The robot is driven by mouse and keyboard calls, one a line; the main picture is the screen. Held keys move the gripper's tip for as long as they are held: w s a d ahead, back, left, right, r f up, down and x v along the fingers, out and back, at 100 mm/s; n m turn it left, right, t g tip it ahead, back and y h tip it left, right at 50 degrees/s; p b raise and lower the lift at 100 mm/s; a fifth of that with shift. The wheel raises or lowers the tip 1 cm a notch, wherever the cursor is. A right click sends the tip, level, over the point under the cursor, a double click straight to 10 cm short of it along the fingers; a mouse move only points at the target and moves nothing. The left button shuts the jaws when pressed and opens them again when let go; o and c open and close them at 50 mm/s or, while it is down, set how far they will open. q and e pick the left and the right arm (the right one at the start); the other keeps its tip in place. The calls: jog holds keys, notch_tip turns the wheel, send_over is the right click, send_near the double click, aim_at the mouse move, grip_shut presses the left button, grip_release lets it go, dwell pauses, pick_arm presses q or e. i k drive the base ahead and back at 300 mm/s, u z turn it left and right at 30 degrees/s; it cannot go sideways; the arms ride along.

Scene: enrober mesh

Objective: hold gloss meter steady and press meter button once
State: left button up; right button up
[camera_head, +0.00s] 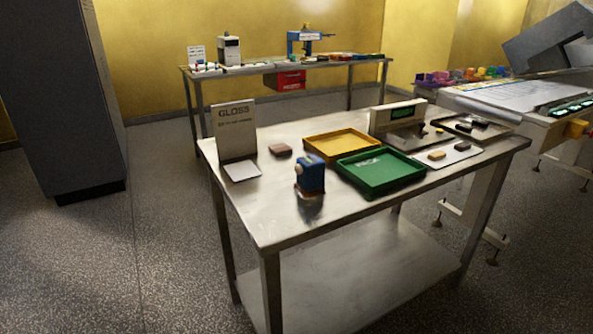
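A small blue device (313,178), which looks like the gloss meter, stands upright on the steel table (270,215) near its front middle. It has a pale round part on its left side and a dark base or shadow under it. A meter button is too small to make out. A grey sign reading "GLOSS" (236,128) stands at the table's left end, with a small white plate (242,171) at its foot. Neither of my grippers is in view, and nothing touches the blue device.
A brown block (280,149) lies behind the device. A yellow tray (343,137) and a green tray (381,184) lie to its right. The front-left tabletop is clear.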

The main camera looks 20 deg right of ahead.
aim_at(298, 169)
jog(key=u, duration=1.1)
jog(key=i, duration=1.1)
jog(key=z, duration=2.8)
